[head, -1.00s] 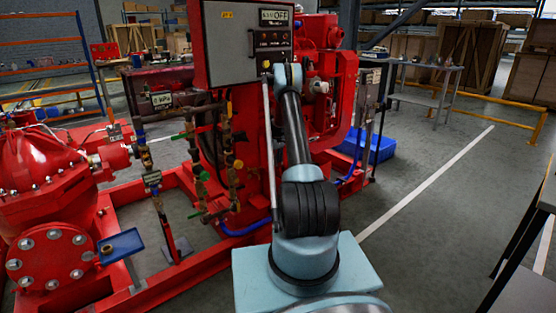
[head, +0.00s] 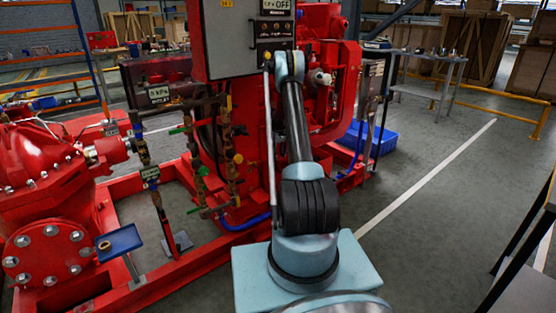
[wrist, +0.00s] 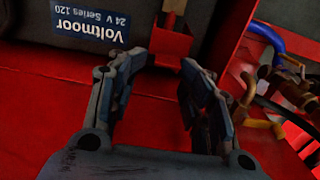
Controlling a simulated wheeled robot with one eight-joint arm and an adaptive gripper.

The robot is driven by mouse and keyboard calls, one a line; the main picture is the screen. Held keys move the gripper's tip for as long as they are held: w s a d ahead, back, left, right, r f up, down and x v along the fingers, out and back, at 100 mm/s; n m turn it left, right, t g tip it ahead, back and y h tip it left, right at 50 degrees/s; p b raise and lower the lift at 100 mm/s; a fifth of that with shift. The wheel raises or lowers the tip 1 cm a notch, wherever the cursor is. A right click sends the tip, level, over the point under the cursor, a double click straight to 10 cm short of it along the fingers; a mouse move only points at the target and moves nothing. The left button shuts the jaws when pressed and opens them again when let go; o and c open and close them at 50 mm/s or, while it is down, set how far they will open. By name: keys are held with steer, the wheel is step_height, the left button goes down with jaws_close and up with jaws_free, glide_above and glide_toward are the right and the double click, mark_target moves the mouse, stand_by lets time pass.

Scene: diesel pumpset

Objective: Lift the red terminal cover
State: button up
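In the wrist view, my gripper (wrist: 165,65) is open, with its two fingers apart and nothing seen held between them. A dark battery (wrist: 30,40) with a blue "Voltmoor 24 V Series 120" label lies just beyond the left finger. In the head view my arm reaches forward to the red pumpset (head: 255,150), and my gripper is hidden there.
Blue and brown hoses or fittings (wrist: 275,85) lie right of the fingers over a red surface (wrist: 40,110). In the head view, a grey control box (head: 245,38) and pipework (head: 222,150) stand close to my arm. The floor (head: 430,210) on the right is clear.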

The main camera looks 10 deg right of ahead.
step_height(320, 180, up, 11)
steer(key=shift+a+f, duration=0.15)
steer(key=shift+f, duration=0.05)
steer(key=shift+w, duration=0.1)
